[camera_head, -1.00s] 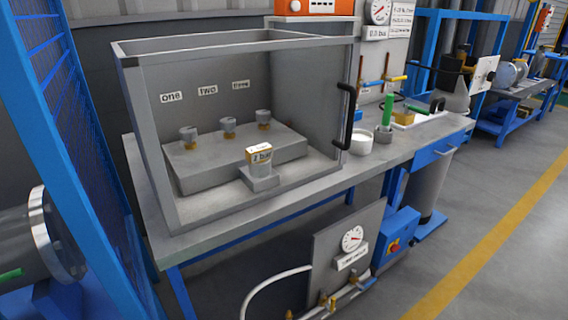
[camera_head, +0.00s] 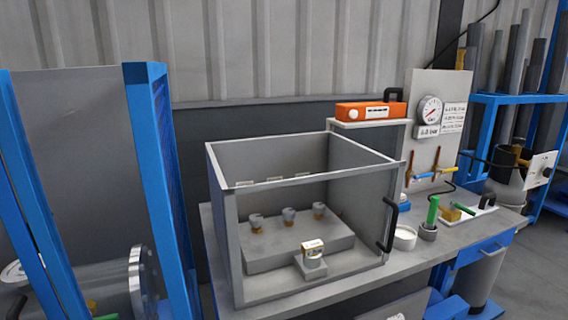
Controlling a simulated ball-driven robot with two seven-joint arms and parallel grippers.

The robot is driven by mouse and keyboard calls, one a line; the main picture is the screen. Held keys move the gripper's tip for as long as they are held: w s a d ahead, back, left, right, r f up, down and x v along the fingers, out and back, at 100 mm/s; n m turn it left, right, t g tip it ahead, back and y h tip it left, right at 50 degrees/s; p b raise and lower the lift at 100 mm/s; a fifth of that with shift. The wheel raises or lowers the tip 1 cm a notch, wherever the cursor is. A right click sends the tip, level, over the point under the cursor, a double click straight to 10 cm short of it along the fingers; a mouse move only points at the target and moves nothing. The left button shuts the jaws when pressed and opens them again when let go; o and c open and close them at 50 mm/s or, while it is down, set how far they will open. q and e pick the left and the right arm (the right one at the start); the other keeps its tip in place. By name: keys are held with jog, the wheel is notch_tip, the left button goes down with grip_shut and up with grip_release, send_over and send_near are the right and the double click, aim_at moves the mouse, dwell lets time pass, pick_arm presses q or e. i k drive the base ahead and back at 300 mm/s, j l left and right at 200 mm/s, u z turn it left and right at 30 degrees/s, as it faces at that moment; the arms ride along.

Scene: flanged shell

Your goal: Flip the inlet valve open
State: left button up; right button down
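A grey upright panel (camera_head: 452,92) stands at the back right of the bench. It carries a round dial gauge (camera_head: 430,110) with a small bar readout below. Under the gauge are copper-coloured upright fittings with a blue handle (camera_head: 422,177) and a yellow handle (camera_head: 446,170), both roughly level. I cannot read which of these is the inlet valve. Neither of my grippers is in view.
An orange case (camera_head: 370,111) sits on a shelf. A white cup (camera_head: 405,238) and green-handled tool (camera_head: 433,210) stand on the bench (camera_head: 455,240). Blue posts (camera_head: 152,180) rise at left.

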aim_at(415, 176)
jog(key=i+l+u, duration=0.1)
jog(key=l, duration=0.5)
jog(key=i+l+u, duration=0.15)
jog(key=i+l, duration=0.15)
jog(key=l, duration=0.35)
jog(key=i+l+u, duration=0.1)
jog(key=l, duration=0.5)
jog(key=i+l+u, duration=0.15)
jog(key=l, duration=0.5)
jog(key=i+l+u, duration=0.1)
jog(key=l, duration=0.55)
jog(key=i+l+u, duration=0.15)
jog(key=l, duration=0.55)
